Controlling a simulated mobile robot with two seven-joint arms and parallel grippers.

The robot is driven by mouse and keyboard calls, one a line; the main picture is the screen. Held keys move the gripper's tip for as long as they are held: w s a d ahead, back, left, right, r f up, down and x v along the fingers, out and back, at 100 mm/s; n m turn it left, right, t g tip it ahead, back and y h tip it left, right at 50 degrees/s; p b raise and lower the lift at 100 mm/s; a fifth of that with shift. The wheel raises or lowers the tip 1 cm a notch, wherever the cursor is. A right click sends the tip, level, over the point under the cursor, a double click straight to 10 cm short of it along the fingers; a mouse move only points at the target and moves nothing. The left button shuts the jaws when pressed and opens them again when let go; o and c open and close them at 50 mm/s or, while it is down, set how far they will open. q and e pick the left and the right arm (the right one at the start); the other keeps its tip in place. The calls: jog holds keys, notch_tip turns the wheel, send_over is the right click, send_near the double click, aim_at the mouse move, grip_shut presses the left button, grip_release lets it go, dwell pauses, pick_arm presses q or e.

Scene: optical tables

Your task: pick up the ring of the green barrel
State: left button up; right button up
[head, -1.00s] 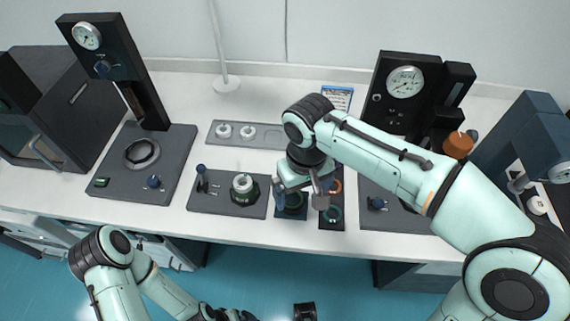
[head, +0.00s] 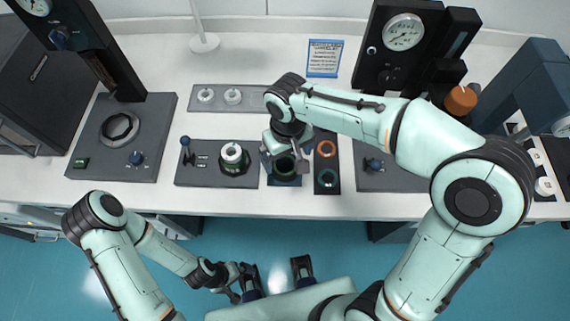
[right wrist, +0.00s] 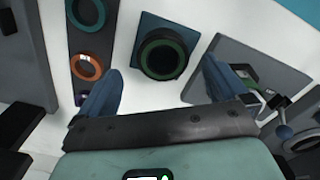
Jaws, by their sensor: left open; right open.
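A dark round barrel with a green ring on its rim (head: 284,168) stands on a small blue pad (head: 284,181). In the right wrist view the green-rimmed barrel (right wrist: 163,55) is between and just beyond the finger tips. My right gripper (head: 285,158) is open and empty, above the pad, one finger on each side of the barrel; in the wrist view the open fingers (right wrist: 160,88) do not touch it. My left gripper (head: 240,284) is open, low before the table.
The grey plate (head: 205,177) also carries a small lever. Gauge stands rise at both sides. White table (head: 230,205) shows in front.

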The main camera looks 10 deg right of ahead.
aim_at(285, 164)
jog(key=f, duration=0.4)
jog(key=shift+w+a+f, duration=0.15)
jog(key=shift+w+a, duration=0.05)
jog(key=shift+w, duration=0.05)
jog(key=c, duration=1)
